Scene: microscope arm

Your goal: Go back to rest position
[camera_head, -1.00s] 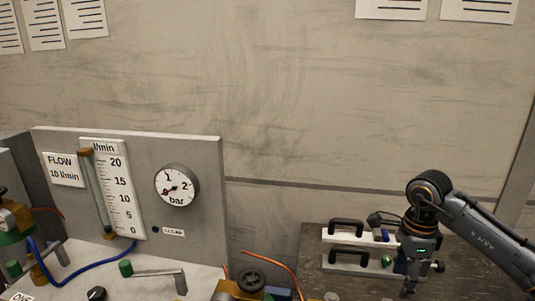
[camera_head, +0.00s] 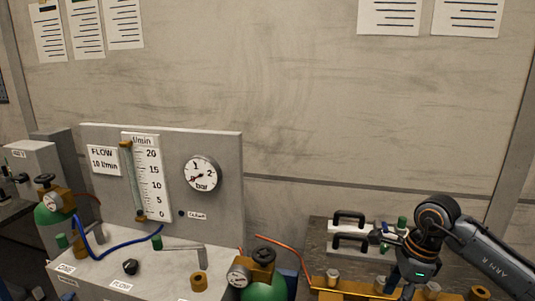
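My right arm (camera_head: 470,245) comes in from the right edge. Its wrist, with a small green light, hangs low near the bottom edge. My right gripper (camera_head: 405,291) is below the wrist, partly cut off by the bottom edge, and its fingers do not show clearly. I cannot tell whether it is open or shut or holds anything. My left arm and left gripper are not in view.
A grey panel with a flow tube (camera_head: 133,182) and a bar gauge (camera_head: 202,173) stands at left on a bench. Green cylinders (camera_head: 264,291) with brass valves stand close by. A wall closes the back.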

